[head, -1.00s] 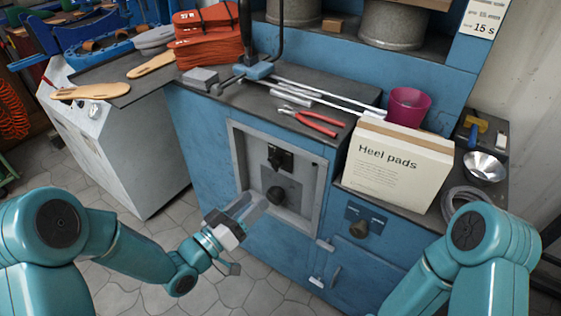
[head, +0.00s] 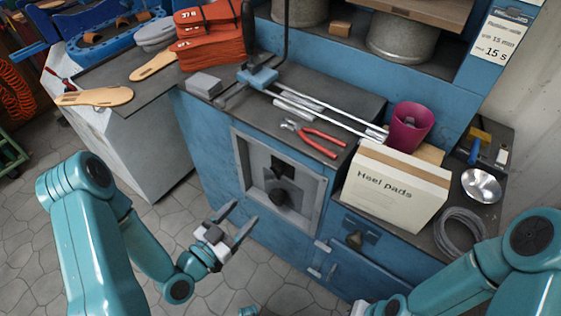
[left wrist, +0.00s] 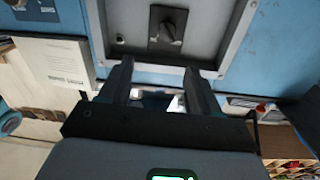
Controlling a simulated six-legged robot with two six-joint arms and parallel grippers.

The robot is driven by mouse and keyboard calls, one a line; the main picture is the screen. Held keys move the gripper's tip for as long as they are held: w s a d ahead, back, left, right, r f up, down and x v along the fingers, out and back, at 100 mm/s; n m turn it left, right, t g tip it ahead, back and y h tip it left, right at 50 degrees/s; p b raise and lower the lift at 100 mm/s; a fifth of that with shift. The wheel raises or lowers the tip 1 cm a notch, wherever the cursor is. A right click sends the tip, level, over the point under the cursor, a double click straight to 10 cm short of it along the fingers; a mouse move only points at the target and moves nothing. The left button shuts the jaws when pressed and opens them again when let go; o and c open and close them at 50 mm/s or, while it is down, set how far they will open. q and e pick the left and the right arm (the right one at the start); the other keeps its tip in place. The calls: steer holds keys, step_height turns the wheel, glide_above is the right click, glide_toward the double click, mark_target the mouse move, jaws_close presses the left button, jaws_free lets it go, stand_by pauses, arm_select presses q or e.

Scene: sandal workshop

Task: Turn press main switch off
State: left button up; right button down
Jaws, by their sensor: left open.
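A recessed grey panel (head: 240,160) sits in the front of the blue press cabinet. It carries a dark switch plate (head: 281,167) above a round dark knob (head: 277,197). No label on them is readable, so I cannot tell which is the main switch. My left gripper (head: 244,211) is open and empty, in front of the panel's lower left, apart from the knob. In the left wrist view, a dark knob on a square plate (left wrist: 168,28) shows beyond the open fingers (left wrist: 158,68). My right gripper is out of view.
The worktop holds red pliers (head: 318,142), a Heel pads box (head: 392,190), a magenta cup (head: 410,125) and metal rods (head: 325,110). The floor (head: 165,225) left of the gripper is clear.

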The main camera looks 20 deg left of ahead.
arm_select(q)
steer(key=b, duration=1.1)
glide_toward(274, 173)
steer(key=w, duration=0.1)
steer(key=shift+y, duration=0.3)
steer(key=x, duration=0.7)
steer(key=shift+w+d+r, duration=0.1)
steer(key=shift+w+d, duration=0.15)
steer(key=shift+d, duration=0.25)
steer(key=shift+w+d, duration=0.15)
steer(key=shift+w, duration=0.4)
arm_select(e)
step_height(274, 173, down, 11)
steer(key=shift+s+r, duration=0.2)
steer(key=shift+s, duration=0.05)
